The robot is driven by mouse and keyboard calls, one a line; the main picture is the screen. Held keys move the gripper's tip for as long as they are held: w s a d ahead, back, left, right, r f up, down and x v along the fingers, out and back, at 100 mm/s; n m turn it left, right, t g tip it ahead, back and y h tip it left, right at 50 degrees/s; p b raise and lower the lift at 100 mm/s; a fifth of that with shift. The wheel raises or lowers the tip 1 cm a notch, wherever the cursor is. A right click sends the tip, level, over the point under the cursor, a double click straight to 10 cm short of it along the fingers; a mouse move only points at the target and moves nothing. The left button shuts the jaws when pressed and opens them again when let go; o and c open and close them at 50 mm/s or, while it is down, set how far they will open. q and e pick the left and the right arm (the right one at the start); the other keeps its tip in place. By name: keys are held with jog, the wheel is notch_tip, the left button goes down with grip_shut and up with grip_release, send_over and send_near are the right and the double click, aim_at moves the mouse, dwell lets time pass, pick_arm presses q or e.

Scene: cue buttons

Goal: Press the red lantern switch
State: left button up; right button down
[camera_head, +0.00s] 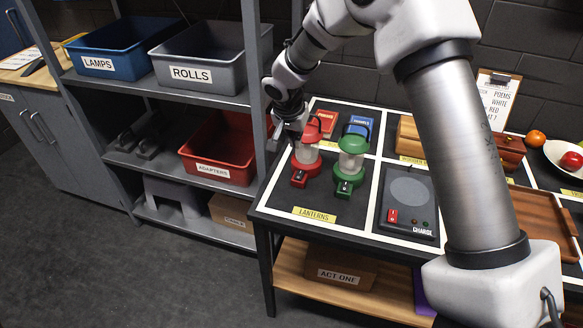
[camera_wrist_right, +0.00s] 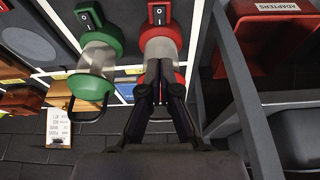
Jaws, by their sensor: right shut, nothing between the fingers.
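A red lantern (camera_head: 307,152) stands upright on the dark table in the area labelled LANTERNS. Its red switch block (camera_head: 299,179) with a small dark rocker is at the lantern's front foot. A green lantern (camera_head: 351,158) with a similar green switch block (camera_head: 345,188) stands just to its right. My right gripper (camera_head: 293,137) is shut and empty, close to the red lantern's upper left side. In the right wrist view the shut fingertips (camera_wrist_right: 160,65) overlap the red lantern's clear body, and the red switch (camera_wrist_right: 158,14) shows beyond them. I cannot tell whether they touch. My left gripper is out of view.
A shelf rack post (camera_head: 255,75) stands close left of my right gripper. A red ADAPTERS bin (camera_head: 222,151) sits on that rack. A CHARGE pad (camera_head: 408,197) with a red switch lies right of the lanterns. The table front by the LANTERNS label (camera_head: 314,215) is clear.

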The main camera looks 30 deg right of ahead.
aim_at(301, 172)
jog(key=shift+d, duration=0.15)
jog(key=p+x, duration=0.1)
jog(key=x, duration=0.3)
jog(key=p+x, duration=0.1)
jog(key=x, duration=0.3)
jog(key=p+x, duration=0.1)
jog(key=x, duration=0.4)
jog(key=shift+s+a, duration=0.2)
jog(key=shift+a, duration=0.1)
jog(key=shift+f, duration=0.55)
